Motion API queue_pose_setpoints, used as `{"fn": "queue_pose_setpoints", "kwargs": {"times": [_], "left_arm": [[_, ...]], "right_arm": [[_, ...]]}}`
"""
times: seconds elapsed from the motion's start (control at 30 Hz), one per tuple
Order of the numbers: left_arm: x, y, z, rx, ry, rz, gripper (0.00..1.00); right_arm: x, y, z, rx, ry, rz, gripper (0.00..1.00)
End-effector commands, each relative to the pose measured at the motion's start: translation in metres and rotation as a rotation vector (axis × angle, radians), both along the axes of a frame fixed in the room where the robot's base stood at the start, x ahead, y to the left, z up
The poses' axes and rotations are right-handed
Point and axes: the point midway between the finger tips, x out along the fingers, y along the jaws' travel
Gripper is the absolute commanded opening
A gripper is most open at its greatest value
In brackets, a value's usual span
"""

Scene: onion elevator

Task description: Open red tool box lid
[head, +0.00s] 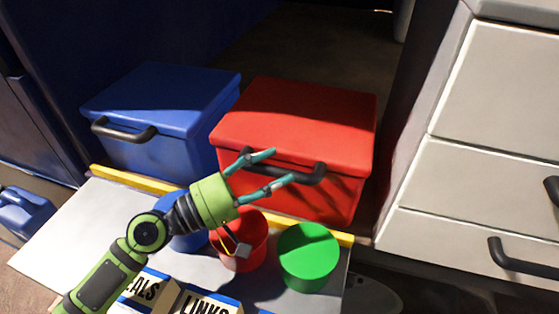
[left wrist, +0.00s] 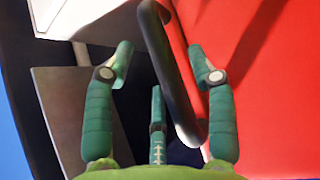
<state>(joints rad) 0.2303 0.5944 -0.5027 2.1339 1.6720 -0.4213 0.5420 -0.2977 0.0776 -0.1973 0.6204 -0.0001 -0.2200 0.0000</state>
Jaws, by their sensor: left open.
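The red tool box (head: 290,140) stands behind the grey board, and its lid (head: 305,110) is down. A black handle (head: 305,176) is on its front; in the left wrist view the handle (left wrist: 172,75) runs between my fingers. My left gripper (head: 282,167) is open in front of the box, with its fingertips at the handle. In the left wrist view the fingers (left wrist: 160,62) are spread, with the handle nearer the right finger. I cannot tell whether any finger touches it. Part of the handle is hidden in the head view. My right gripper is not in view.
A blue tool box (head: 165,110) stands close on the left. A red can (head: 240,245), a green can (head: 308,258) and a partly hidden blue can (head: 187,236) stand on the board (head: 75,235) below my gripper. A yellow strip (head: 125,180) edges the board. Grey drawers (head: 480,190) stand at right.

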Motion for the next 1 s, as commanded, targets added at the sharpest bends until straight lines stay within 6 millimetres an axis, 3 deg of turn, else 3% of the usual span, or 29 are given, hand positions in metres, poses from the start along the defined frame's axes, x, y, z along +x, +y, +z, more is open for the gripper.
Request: {"fn": "queue_pose_setpoints", "kwargs": {"times": [0.17,0.43,0.47,0.5,0.6,0.83,1.0], "left_arm": [[0.007,-0.013,0.003,0.0,-0.001,0.0,0.56],[0.007,-0.015,0.001,0.001,0.0,0.0,0.56],[0.007,-0.015,0.001,0.001,0.0,0.0,0.48],[0.007,-0.015,0.001,0.001,0.0,0.0,0.32],[0.007,-0.014,0.001,0.001,0.0,0.0,0.0],[0.008,-0.014,0.003,0.004,0.0,0.001,0.0],[0.011,-0.014,0.015,0.014,0.022,0.001,0.0]], "right_arm": [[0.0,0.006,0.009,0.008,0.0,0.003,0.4],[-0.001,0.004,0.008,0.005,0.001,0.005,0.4],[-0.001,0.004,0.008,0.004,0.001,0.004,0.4],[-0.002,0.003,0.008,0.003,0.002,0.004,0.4],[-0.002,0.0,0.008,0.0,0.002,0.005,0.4],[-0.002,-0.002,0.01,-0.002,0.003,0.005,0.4],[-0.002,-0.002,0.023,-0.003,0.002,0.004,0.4]]}}
